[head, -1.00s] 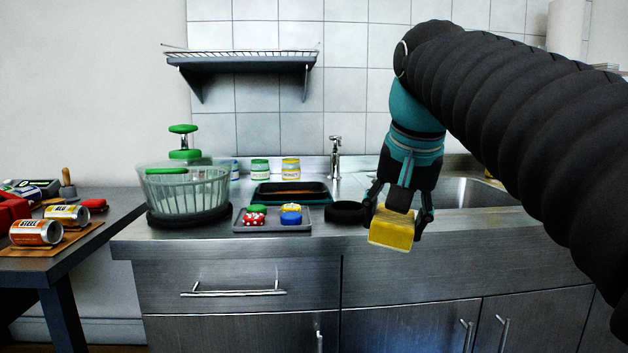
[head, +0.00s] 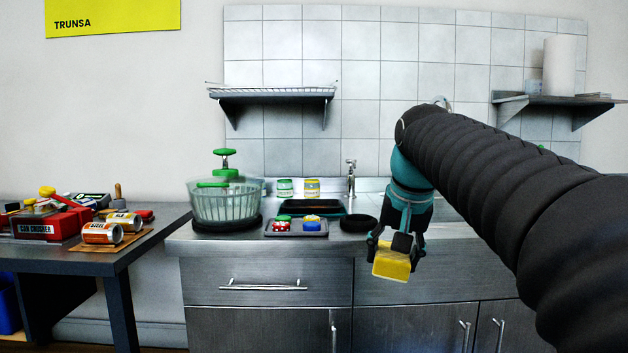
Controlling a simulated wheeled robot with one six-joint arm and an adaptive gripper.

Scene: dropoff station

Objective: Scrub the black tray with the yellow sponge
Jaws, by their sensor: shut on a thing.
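The yellow sponge (head: 391,266) is held in my gripper (head: 396,254), in front of the counter's front edge and below the counter top. My gripper is shut on it and points down. A black tray (head: 311,207) lies on the counter behind a smaller dark grey tray (head: 321,233), to the left of and farther back than my gripper. The inside of the black tray shows only at a shallow angle.
The grey tray holds small red, green, blue and yellow items. A salad spinner (head: 226,202) stands left, a black ring-shaped item (head: 358,224) right of the trays. A tap (head: 351,180) and jars (head: 311,188) are behind. A side table (head: 125,263) holds cans.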

